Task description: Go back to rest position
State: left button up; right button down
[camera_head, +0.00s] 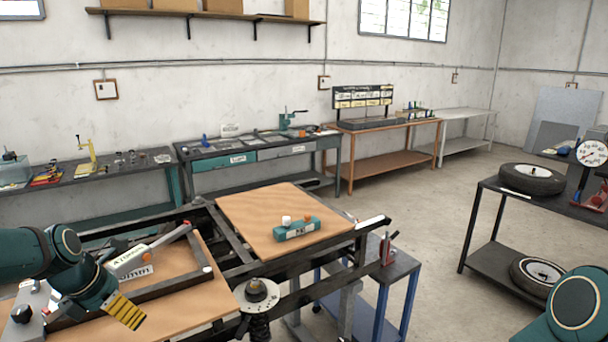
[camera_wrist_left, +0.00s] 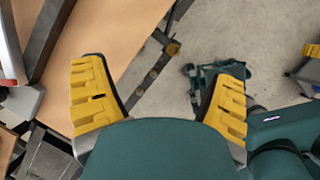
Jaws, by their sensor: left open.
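My left gripper (camera_head: 124,311) hangs at the lower left of the head view, over the near wooden board (camera_head: 190,300). In the left wrist view its two yellow fingers stand wide apart (camera_wrist_left: 158,88), with nothing between them. Below the gap lie the board edge, a dark bar and the grey floor. My right arm (camera_head: 575,305) enters at the lower right of the head view, but its gripper is out of that frame.
A dark metal frame (camera_head: 236,246) carries a second board (camera_head: 265,215) with a teal block (camera_head: 297,229). A round grey spring mount (camera_head: 256,294) stands at the front. A dark cart (camera_head: 483,230) at right holds a tire (camera_head: 532,179).

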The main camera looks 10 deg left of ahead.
pick_arm(q)
jog(key=w+d+f+m+g+b, duration=0.1)
jog(key=w+d+f+m+b, duration=0.1)
jog(key=d+f+m, duration=0.6)
jog(key=w+d+f+m+b, duration=0.2)
jog(key=d+f+m, duration=0.15)
jog(key=f, duration=0.85)
jog(key=s+d+f+m+h+b, duration=0.1)
jog(key=s+d+f+m, duration=0.3)
jog(key=d+f+m, duration=0.2)
jog(key=s+d+f+m+g+h+b, duration=0.1)
jog(key=s+d+f+m+b, duration=0.1)
jog(key=s+d+f+m, duration=0.2)
jog(key=s+d+f+m+b, duration=0.2)
jog(key=s+d+f+m, duration=0.2)
jog(key=d+f+m, duration=0.4)
notch_tip(320, 180, down, 4)
jog(key=shift+s+d+r+h, duration=0.25)
jog(key=shift+s+d+h, duration=0.15)
jog(key=shift+d, duration=0.6)
